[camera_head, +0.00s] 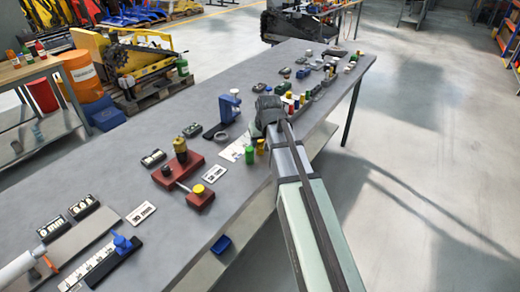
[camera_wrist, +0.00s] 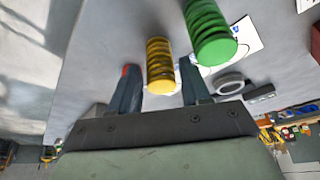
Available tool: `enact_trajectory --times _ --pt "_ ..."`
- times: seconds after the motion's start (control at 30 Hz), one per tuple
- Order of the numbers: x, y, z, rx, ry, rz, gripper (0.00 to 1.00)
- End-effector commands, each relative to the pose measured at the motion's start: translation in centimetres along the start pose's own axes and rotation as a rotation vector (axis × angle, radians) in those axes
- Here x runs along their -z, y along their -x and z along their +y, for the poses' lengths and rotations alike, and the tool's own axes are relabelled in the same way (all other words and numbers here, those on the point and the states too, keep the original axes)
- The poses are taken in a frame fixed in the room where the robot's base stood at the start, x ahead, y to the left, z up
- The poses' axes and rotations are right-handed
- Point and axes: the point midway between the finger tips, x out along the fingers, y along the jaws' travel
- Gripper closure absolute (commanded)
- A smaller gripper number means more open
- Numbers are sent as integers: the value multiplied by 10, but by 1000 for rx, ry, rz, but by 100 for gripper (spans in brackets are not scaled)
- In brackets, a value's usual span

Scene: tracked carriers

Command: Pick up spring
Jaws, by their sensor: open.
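A yellow spring (camera_wrist: 160,65) shows in the wrist view between the two dark fingers of my open gripper (camera_wrist: 160,75), with a gap on each side. I cannot tell how far it reaches between them in depth. A larger green spring (camera_wrist: 209,32) is just right of it, beyond the right finger. In the head view the green spring (camera_head: 249,154) and a yellow piece (camera_head: 260,147) stand on the table beside my arm. My gripper (camera_head: 268,110) is over the table there, its fingertips hidden from that view.
The grey table (camera_head: 120,185) holds a blue clamp (camera_head: 230,105), a dark ring (camera_head: 222,136), red blocks with yellow-topped posts (camera_head: 178,172), label cards and several small coloured parts farther back. A white printed sheet (camera_head: 232,152) lies near the springs. The table's right edge is close to them.

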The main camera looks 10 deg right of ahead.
Motion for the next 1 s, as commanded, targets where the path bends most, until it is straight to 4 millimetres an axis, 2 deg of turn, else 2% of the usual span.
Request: enact_trajectory --times 0.2,0.43,0.87,1.0 --pt "0 -21 0 0 0 -1 53" --pt "0 -22 0 0 0 0 53" --pt "0 -22 0 0 0 0 93" --pt "0 -21 0 0 0 1 94"
